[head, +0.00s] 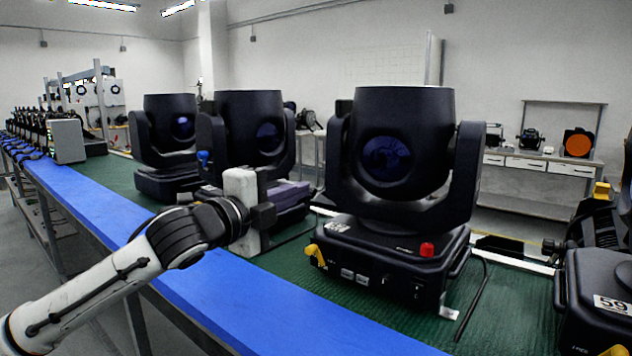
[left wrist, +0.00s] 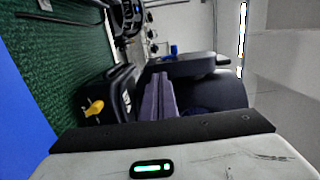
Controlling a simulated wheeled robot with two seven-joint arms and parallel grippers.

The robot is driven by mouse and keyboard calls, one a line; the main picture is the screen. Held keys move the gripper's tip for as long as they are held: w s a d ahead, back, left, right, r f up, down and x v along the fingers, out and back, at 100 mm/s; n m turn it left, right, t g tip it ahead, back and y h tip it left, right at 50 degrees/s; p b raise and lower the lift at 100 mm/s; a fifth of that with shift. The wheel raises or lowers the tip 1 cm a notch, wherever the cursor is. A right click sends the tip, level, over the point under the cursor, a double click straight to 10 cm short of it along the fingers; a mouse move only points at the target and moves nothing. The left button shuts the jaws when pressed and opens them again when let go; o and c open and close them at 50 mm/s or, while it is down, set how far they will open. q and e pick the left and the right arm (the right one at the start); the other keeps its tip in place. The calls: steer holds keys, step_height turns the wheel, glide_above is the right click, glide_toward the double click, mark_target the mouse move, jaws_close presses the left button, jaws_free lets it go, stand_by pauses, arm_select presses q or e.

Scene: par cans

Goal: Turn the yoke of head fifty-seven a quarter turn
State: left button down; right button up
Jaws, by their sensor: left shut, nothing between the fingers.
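Several black moving heads in yokes stand on the bench. A large one (head: 400,140) is nearest, a middle one (head: 250,120) is behind my left gripper, and another (head: 170,115) is farther left. A base at the right edge (head: 597,300) bears the number 59. I cannot read fifty-seven on any head. My left gripper (head: 303,188) is shut and empty, its purplish fingers low in front of the middle head. The left wrist view shows the shut fingers (left wrist: 161,78) beside a black yoke (left wrist: 190,66); I cannot tell whether they touch it. My right gripper is out of view.
The bench has a green mat (head: 330,290) and a blue front edge (head: 215,295). A cable (head: 475,305) lies on the mat between the nearest base and base 59.

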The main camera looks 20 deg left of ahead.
mark_target(325, 180)
arm_select(q)
steer(key=x, duration=0.4)
steer(key=shift+w+d+r, duration=0.1)
steer(key=shift+w+d, duration=0.1)
steer(key=shift+w, duration=0.15)
steer(key=shift+x, duration=0.85)
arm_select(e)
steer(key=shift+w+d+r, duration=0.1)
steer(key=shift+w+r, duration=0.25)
arm_select(q)
steer(key=shift+a, duration=0.1)
steer(key=shift+w+p, duration=0.8)
steer(key=shift+p, duration=0.5)
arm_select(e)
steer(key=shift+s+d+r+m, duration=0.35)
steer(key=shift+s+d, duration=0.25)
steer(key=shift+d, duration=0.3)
